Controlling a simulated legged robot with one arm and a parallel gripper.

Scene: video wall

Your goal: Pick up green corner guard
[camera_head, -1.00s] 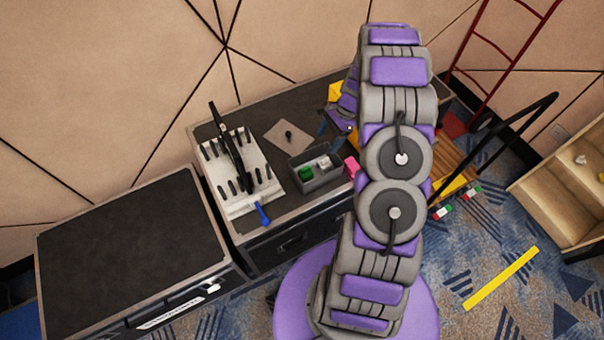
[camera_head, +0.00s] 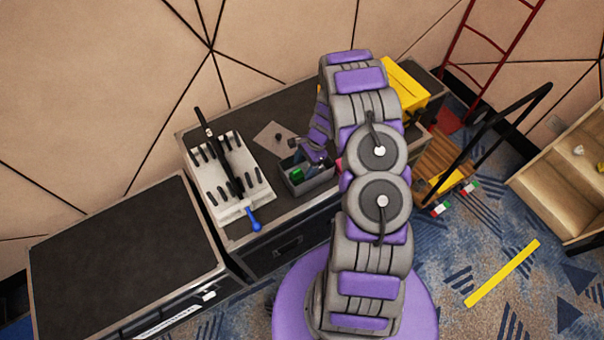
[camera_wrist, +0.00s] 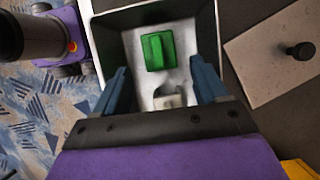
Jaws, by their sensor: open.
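The green corner guard (camera_wrist: 157,52) lies in the grey bin (camera_wrist: 150,14), near the bin's far end in the wrist view. It also shows as a small green block (camera_head: 297,174) in the head view. A whitish piece (camera_wrist: 169,99) lies in the bin nearer to my gripper. My gripper (camera_wrist: 163,82) is open and empty over the bin. Its two blue fingers stand on either side, near the bin's side walls, and the green guard shows ahead between them. In the head view my gripper (camera_head: 305,160) is above the bin, partly hidden by my arm.
A white rack (camera_head: 232,180) with several black pegs and a blue-handled tool stands left of the bin. A flat plate with a black knob (camera_wrist: 299,51) lies beside the bin. A yellow box (camera_head: 403,88) stands behind my arm. The left case top (camera_head: 125,240) is clear.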

